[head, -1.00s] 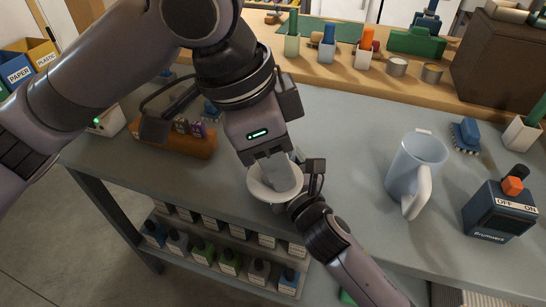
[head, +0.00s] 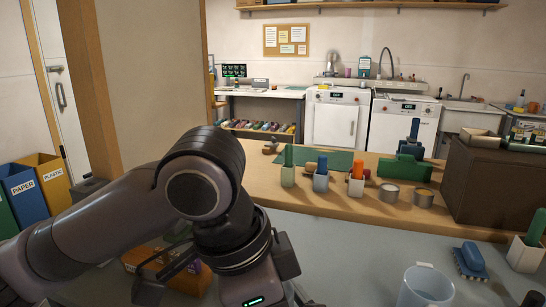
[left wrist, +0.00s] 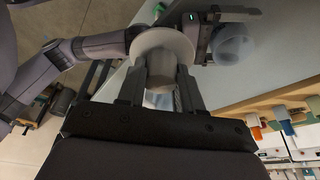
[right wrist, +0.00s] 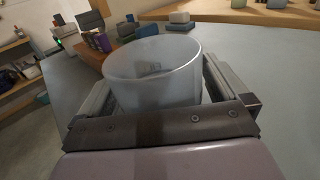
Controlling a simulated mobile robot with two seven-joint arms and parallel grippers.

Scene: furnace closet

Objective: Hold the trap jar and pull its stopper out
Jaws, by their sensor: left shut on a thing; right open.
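In the left wrist view, my left gripper (left wrist: 161,86) is shut on a pale grey cylinder that looks like the stopper (left wrist: 161,72). I cannot tell whether this is the jar or the mug.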

